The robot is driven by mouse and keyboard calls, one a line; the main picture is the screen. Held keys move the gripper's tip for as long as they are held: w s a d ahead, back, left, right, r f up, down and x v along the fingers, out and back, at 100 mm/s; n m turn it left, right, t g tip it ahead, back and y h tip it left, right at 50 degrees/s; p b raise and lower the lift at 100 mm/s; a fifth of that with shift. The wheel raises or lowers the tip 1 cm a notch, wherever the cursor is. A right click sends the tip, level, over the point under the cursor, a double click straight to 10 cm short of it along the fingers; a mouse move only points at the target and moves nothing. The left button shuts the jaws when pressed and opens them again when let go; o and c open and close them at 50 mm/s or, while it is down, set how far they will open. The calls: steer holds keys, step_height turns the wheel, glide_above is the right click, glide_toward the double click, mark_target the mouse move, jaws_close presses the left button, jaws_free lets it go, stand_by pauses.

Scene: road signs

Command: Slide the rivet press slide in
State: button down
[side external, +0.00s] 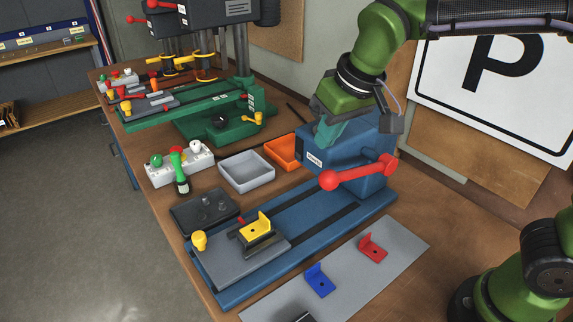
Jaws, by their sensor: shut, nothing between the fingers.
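The rivet press is blue, with a long bed (345,215) and a blue head (350,150) at its far right end. A grey slide plate (230,262) lies on the near left end of the bed, away from the head. A yellow knob (199,241) stands on the slide's left corner. A yellow angle bracket (256,229) sits in a dark holder on the slide. The press has a red lever with a ball end (328,180). My gripper (322,140) is shut and empty beside the upper left of the press head, well away from the slide; its fingertips partly overlap the head in view.
A grey sheet (400,238) in front carries a blue bracket (320,281) and a red bracket (373,248). Behind the bed are a dark tray (190,215), a grey bin (246,172), an orange bin (283,152) and a button box (165,174). A green machine (215,125) stands farther back.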

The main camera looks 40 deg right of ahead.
steer(key=w+a+f+n+h, duration=0.1)
steer(key=w+a+f, duration=0.15)
steer(key=a, duration=0.45)
steer(key=w+a+f+n+h, duration=0.1)
steer(key=w+a+f, duration=0.15)
steer(key=a, duration=0.45)
steer(key=s+a+f+n+t+h, duration=0.1)
steer(key=a+f, duration=0.3)
steer(key=a, duration=0.4)
steer(key=s+a+f+n+t+h, duration=0.15)
steer(key=a+f, duration=0.25)
steer(key=a, duration=0.5)
steer(key=shift+y, duration=0.45)
steer(key=x, duration=0.3)
steer(key=d+x, duration=0.1)
steer(key=x, duration=0.3)
steer(key=d+r+x, duration=0.1)
steer(key=x, duration=0.3)
steer(key=shift+d, duration=0.15)
steer(key=shift+w+d+f, duration=0.1)
steer(key=shift+w+d, duration=0.3)
steer(key=shift+d, duration=0.25)
steer(key=shift+d, duration=0.1)
steer(key=d, duration=2)
steer(key=shift+d, duration=0.15)
